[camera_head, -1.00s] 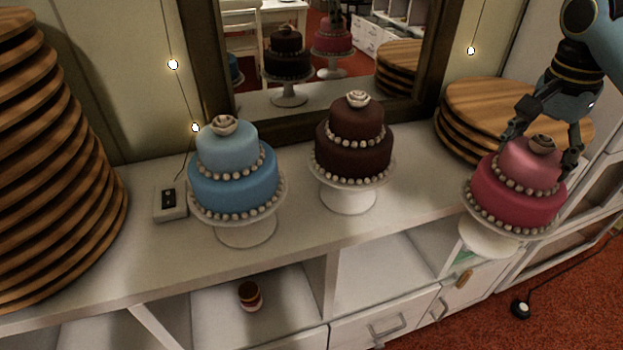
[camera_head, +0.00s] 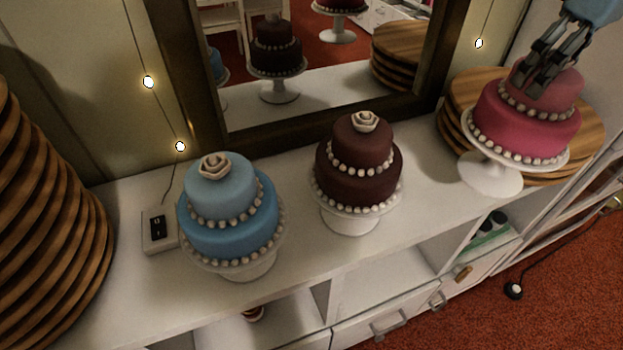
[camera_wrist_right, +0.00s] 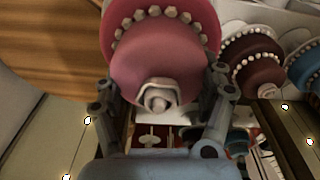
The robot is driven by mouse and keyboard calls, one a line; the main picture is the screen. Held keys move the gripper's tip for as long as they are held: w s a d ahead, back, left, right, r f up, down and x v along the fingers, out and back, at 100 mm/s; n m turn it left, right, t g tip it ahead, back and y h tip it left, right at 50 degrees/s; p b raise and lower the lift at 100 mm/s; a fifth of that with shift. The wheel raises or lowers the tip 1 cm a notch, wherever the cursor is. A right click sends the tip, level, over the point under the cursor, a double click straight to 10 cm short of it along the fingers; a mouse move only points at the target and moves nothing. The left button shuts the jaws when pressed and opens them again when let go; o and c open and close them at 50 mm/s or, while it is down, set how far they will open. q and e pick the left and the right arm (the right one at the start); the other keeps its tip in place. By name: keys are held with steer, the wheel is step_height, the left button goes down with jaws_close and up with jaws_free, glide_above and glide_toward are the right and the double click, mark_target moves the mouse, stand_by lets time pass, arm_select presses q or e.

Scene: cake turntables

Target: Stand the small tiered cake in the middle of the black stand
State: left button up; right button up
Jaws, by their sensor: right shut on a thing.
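A pink two-tier cake (camera_head: 525,125) with a white pearl trim is on a white pedestal (camera_head: 491,176) at the right in the head view. My right gripper (camera_head: 540,82) comes down from above with its fingers on the upper tier. In the wrist view my right gripper (camera_wrist_right: 160,108) has one finger on each side of the pink cake's upper tier (camera_wrist_right: 155,55), with the cream rose between them. The cake and pedestal look raised above the cabinet top. I see no black stand; the pedestals in view are white. My left gripper is not in view.
A chocolate cake (camera_head: 358,175) and a blue cake (camera_head: 228,225) stand on white pedestals on the cabinet top (camera_head: 420,195). Wooden discs are piled at the left (camera_head: 50,240) and right (camera_head: 455,90). A framed mirror (camera_head: 330,105) stands behind. A switch box (camera_head: 158,229) lies left.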

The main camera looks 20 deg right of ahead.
steer(key=shift+w+r, duration=0.1)
steer(key=shift+r, duration=0.05)
steer(key=w+a+f, duration=0.5)
steer(key=w+f, duration=0.5)
steer(key=f, duration=0.1)
steer(key=shift+w, duration=0.2)
steer(key=o, duration=1.7)
